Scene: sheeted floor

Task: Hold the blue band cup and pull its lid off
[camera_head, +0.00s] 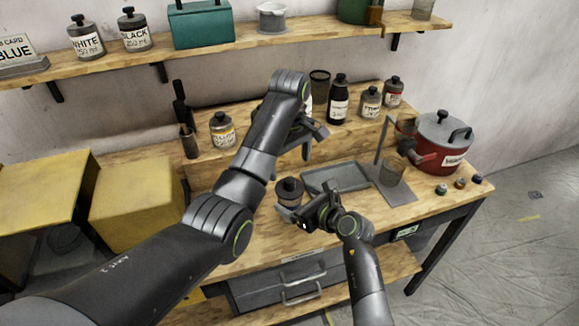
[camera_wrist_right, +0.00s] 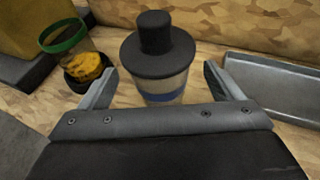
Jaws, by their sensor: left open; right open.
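The blue band cup stands upright on the wooden bench, and its dark lid with a thick knob (camera_wrist_right: 155,50) is seated on top. The pale body with its blue band (camera_wrist_right: 163,92) shows in the right wrist view. In the head view the cup (camera_head: 289,196) is left of the grey tray. My right gripper (camera_head: 303,205) is open beside the cup; in the right wrist view its fingers (camera_wrist_right: 160,80) stand either side of the cup, without visible grip. My left gripper (camera_head: 306,143) is open and empty above the bench, behind and higher than the cup, partly hidden by its own arm.
A grey tray (camera_head: 350,177) lies right of the cup. A red pot (camera_head: 440,150) stands at the right. Labelled bottles (camera_head: 338,104) stand on the raised back ledge. A green-rimmed cup with yellow contents (camera_wrist_right: 90,66) is left of the cup in the right wrist view.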

